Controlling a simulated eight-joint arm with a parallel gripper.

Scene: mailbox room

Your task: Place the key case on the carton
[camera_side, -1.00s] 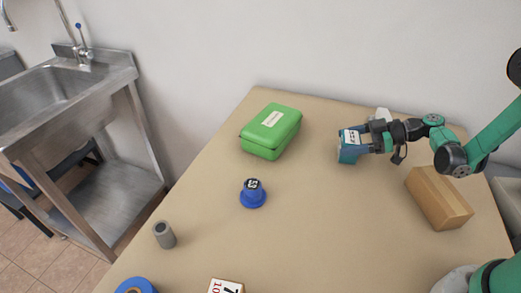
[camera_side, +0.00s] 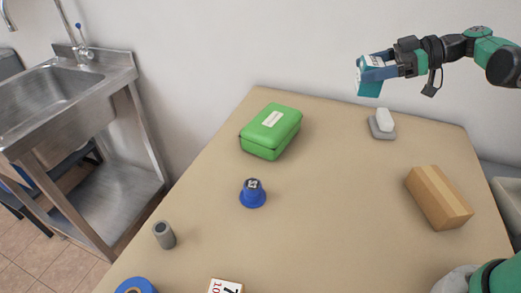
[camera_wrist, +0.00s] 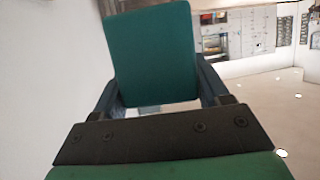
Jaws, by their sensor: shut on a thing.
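The key case, which I take to be the small teal box with a white label (camera_side: 369,87), is held in the air above the far right part of the table. My gripper (camera_side: 377,67) is shut on it, one finger on each side. In the wrist view the case (camera_wrist: 150,50) shows a plain teal face between the two dark blue fingers. The carton (camera_side: 438,198), a brown box with a lighter tape strip, lies closed on the right of the table. It is below and to the right of my gripper in the side view, well apart from it.
A grey and white object (camera_side: 382,123) stands at the table's back edge. A green lidded case (camera_side: 271,132), a blue knob-like piece (camera_side: 253,195), a grey cylinder (camera_side: 164,235), a blue ring (camera_side: 136,287) and a numbered block (camera_side: 226,286) are also there. The tabletop's middle is clear.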

